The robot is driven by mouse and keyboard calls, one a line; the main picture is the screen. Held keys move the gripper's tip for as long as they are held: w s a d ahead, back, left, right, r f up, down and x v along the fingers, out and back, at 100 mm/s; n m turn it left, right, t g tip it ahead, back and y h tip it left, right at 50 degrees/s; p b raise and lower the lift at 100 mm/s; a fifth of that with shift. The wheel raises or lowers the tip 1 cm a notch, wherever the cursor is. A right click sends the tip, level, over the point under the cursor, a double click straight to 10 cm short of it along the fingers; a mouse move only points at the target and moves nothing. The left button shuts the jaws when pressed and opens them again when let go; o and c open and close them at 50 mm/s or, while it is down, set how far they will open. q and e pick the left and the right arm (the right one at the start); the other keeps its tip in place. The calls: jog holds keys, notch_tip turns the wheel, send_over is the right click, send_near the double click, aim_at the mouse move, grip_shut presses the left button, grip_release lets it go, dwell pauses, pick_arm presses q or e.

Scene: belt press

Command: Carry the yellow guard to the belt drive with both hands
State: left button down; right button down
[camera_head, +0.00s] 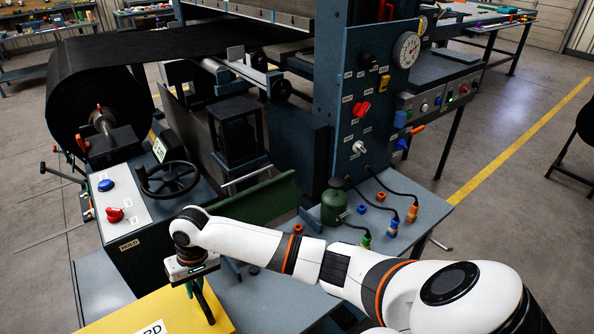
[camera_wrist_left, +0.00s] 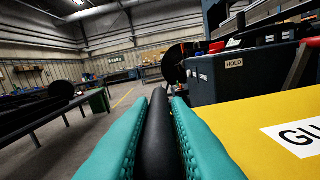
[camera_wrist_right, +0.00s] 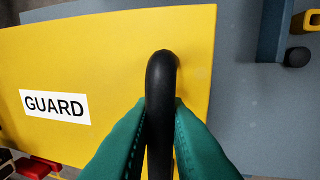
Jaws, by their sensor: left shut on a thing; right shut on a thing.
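The yellow guard (camera_head: 140,312) lies across the lower left of the head view, partly cut off; its label reads GUARD in the right wrist view (camera_wrist_right: 110,40). My right gripper (camera_head: 203,306) is shut on a black handle at the guard's edge; the handle (camera_wrist_right: 160,110) stands between the green fingers. My left gripper (camera_wrist_left: 157,135) is shut on another black handle (camera_wrist_left: 158,120) beside the yellow panel; it is outside the head view. A dark cabinet (camera_wrist_left: 245,75) labelled HOLD and DRIVE stands beyond the guard. I cannot tell the belt drive's mounting place.
The cabinet carries a handwheel (camera_head: 168,178) and a panel with blue and red knobs (camera_head: 118,197). A green bottle (camera_head: 334,204) and several coloured plugs stand on the grey table (camera_head: 425,205). A large black roll (camera_head: 95,90) is at the back left.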

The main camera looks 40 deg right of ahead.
pick_arm(q)
jog(key=shift+s+f, duration=0.15)
jog(key=shift+f, duration=0.25)
pick_arm(e)
jog(key=shift+w+d, duration=0.1)
pick_arm(q)
jog(key=c, duration=1.3)
grip_release()
jog(key=shift+s+d+f, duration=0.1)
jog(key=shift+f, duration=0.05)
pick_arm(e)
jog(key=c, duration=1.3)
grip_release()
jog(key=shift+c, duration=0.2)
pick_arm(q)
jog(key=shift+s, duration=0.15)
jog(key=shift+s+a+p, duration=0.25)
jog(key=shift+s+p, duration=0.4)
jog(key=shift+s, duration=0.9)
jog(key=shift+s+a+p, duration=0.2)
jog(key=shift+s+p, duration=0.4)
jog(key=shift+s, duration=0.95)
pick_arm(e)
jog(key=shift+r, duration=1.25)
pick_arm(q)
jog(key=shift+s+a, duration=0.15)
pick_arm(e)
jog(key=shift+r, duration=0.1)
pick_arm(q)
jog(key=shift+r, duration=0.2)
